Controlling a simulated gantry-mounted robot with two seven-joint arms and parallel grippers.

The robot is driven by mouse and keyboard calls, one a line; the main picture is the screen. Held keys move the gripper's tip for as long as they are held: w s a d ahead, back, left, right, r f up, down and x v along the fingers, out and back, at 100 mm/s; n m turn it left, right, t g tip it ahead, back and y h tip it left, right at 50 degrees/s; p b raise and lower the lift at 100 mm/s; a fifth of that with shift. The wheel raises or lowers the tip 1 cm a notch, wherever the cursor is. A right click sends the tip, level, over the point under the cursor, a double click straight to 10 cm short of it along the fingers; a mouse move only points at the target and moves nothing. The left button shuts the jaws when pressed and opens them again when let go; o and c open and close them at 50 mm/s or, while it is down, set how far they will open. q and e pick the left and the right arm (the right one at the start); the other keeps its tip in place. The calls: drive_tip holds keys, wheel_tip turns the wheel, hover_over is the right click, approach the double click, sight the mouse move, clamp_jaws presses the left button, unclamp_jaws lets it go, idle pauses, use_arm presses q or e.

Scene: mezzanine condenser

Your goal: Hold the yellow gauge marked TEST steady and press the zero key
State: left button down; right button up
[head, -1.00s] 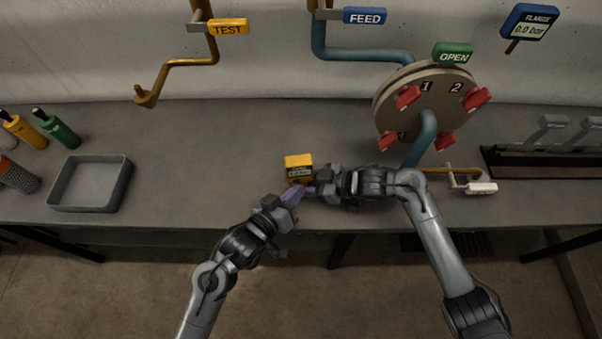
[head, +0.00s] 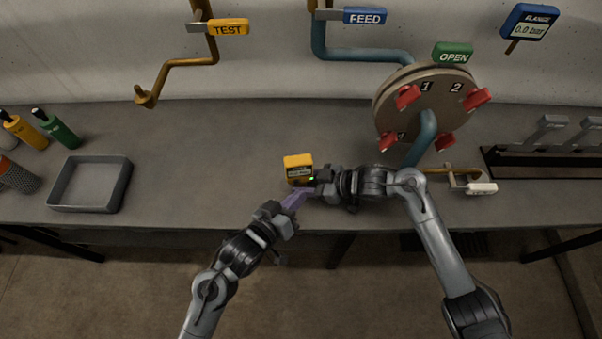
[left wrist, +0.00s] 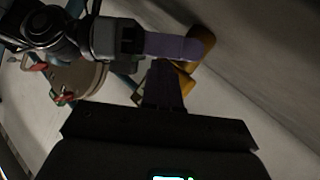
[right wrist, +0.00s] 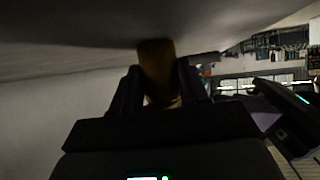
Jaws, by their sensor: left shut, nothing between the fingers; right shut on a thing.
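The small yellow gauge (head: 298,161) has a dark lower face towards me; its lettering is too small to read. My right gripper (head: 313,181) is shut on it from the right; in the right wrist view the gauge (right wrist: 157,66) sits between the two fingers. My left gripper (head: 298,197) is shut and empty, its purple fingertips just below the gauge. In the left wrist view its closed fingers (left wrist: 165,85) point towards the gauge (left wrist: 207,40), partly hidden behind a purple right finger. A small green light shows at the gauge's lower right. I cannot make out the zero key.
A grey tray (head: 122,187) and several bottles (head: 62,134) stand at the left. A round flange (head: 440,95) with red clamps and a blue pipe stands at the right, near my right arm. A yellow TEST tag (head: 228,27) hangs on a wall pipe.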

use_arm(q)
drive_tip(key=shift+s+d, duration=0.2)
drive_tip(key=shift+s, duration=1.25)
drive_tip(key=shift+s+d, duration=0.15)
drive_tip(key=shift+s, duration=1.3)
use_arm(e)
drive_tip(key=o, duration=0.9)
